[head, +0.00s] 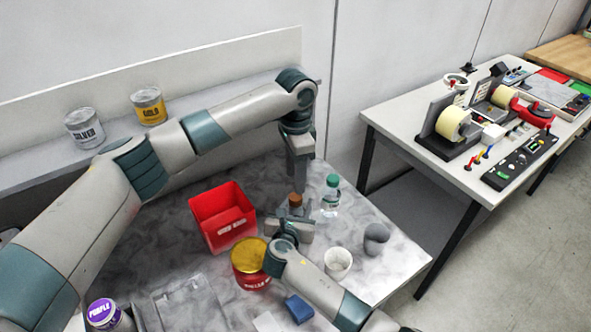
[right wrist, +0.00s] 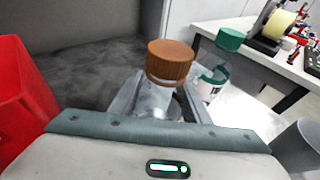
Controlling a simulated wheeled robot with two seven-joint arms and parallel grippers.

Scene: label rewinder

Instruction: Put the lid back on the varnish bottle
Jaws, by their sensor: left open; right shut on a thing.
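A small bottle (right wrist: 155,100) with a brown ribbed lid (right wrist: 171,62) stands upright between the fingers of my right gripper (right wrist: 160,105). The brown lid also shows in the head view (head: 296,199). The lid sits at the top of the bottle; I cannot tell whether it is fully seated. My right gripper, also in the head view (head: 290,226), is shut on the bottle. My left gripper (head: 299,178) points down, open, just above the brown lid in the head view; its fingertips are hard to make out. It does not show in the right wrist view.
A green-capped bottle (head: 331,194) stands close on the right. A red bin (head: 222,222), a gold-topped red can (head: 250,270), a white cup (head: 338,263) and a grey rounded object (head: 376,239) surround my right gripper. A blue block (head: 299,308) lies near the front.

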